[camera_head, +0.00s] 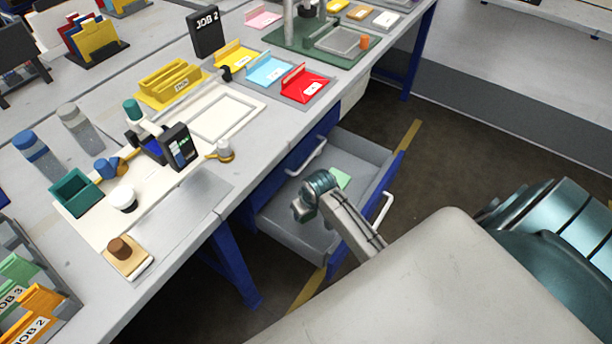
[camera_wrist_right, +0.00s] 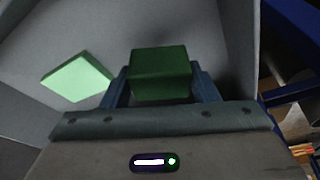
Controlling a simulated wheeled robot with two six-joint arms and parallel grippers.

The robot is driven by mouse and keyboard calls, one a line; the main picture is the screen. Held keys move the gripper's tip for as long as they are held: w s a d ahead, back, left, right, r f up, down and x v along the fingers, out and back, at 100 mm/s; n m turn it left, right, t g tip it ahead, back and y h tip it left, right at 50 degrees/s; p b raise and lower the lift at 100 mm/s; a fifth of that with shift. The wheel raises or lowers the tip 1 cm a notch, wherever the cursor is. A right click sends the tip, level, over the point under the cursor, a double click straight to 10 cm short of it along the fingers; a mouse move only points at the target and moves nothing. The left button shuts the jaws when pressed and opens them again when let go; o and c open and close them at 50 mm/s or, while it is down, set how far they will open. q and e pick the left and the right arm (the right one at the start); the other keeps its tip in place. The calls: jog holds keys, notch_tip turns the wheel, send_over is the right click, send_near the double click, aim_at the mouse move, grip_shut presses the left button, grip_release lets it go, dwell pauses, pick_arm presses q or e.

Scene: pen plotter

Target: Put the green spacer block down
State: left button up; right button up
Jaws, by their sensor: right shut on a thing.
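The dark green spacer block (camera_wrist_right: 160,72) is between the two blue fingers of my right gripper (camera_wrist_right: 160,88) in the right wrist view. The gripper is shut on it. In the head view, my right arm reaches down into the open grey drawer (camera_head: 282,232), and the wrist hides the fingers and the block. I cannot tell whether the block touches the drawer floor. My left gripper does not show in the head view.
A flat pale green piece (camera_head: 341,178) lies in the drawer, left of the block in the right wrist view. Drawer walls stand around the gripper. The worktop (camera_head: 240,190) edge is left of the drawer. Bare drawer floor shows near the gripper.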

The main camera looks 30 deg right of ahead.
aim_at(309, 220)
notch_tip(309, 220, down, 3)
jog(key=shift+s+r, duration=0.1)
jog(key=shift+r, duration=0.1)
notch_tip(309, 220, down, 4)
jog(key=shift+r+b, duration=0.1)
jog(key=shift+b, duration=0.25)
jog(key=shift+f, duration=0.25)
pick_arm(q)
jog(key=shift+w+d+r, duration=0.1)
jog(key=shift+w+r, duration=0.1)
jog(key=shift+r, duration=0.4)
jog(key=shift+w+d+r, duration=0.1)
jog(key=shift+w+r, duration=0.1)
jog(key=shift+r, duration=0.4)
pick_arm(e)
jog(key=shift+f, duration=0.15)
jog(key=o, duration=1)
